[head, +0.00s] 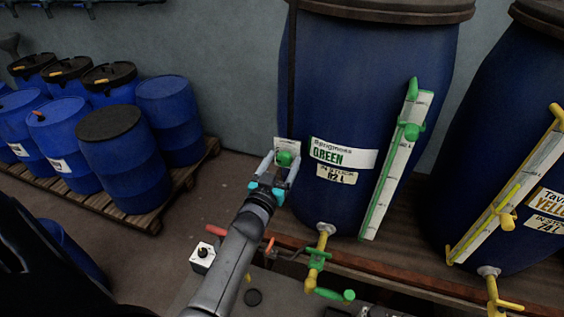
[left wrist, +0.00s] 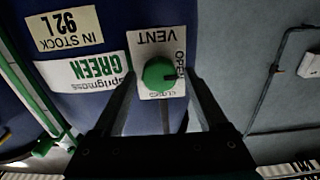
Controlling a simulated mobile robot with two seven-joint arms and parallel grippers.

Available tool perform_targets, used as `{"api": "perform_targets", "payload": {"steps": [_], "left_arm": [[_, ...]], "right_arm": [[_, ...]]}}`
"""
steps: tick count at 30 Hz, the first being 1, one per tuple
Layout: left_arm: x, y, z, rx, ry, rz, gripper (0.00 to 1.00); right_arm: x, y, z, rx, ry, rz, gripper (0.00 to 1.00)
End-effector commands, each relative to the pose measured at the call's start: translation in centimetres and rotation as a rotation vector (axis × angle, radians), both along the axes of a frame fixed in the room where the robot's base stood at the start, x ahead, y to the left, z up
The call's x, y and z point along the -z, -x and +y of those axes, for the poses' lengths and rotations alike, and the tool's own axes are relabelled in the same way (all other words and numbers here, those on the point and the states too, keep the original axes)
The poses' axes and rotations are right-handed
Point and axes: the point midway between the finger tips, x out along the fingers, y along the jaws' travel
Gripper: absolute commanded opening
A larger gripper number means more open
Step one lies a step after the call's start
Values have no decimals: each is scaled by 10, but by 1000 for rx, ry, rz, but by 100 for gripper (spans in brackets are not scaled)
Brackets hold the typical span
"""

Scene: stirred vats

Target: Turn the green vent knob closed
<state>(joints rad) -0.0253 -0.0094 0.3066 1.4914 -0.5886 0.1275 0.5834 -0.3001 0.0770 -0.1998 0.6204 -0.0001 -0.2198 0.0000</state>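The green vent knob (head: 284,158) sits on a white plate on the blue vat labelled GREEN (head: 360,100). In the left wrist view the knob (left wrist: 158,75) shows upside down, with its dark mark toward the word OPEN on the right. The word CLOSED is below the knob in that view. My left gripper (head: 279,168) is open in front of the knob. Its fingers (left wrist: 161,84) are on either side of it with a gap on each side; I cannot tell how deep they reach. My right gripper is not in view.
A green-edged level gauge (head: 397,160) stands right of the label, and a green-handled tap (head: 317,260) is below. A yellow-marked vat (head: 500,140) is at right. Several blue drums on a pallet (head: 155,210) are at left. Bare floor lies between pallet and vat.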

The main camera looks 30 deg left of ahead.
Motion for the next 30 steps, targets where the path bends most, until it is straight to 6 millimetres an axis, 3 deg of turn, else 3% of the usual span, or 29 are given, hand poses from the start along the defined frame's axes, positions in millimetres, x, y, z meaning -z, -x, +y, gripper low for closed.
{"api": "perform_targets", "payload": {"steps": [2,19,30], "left_arm": [[0,0,0,0,0,0,66],[0,0,0,0,0,0,1],[0,0,-1,0,-41,10,0]], "right_arm": [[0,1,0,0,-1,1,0],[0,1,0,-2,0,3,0],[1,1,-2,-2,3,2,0]]}}
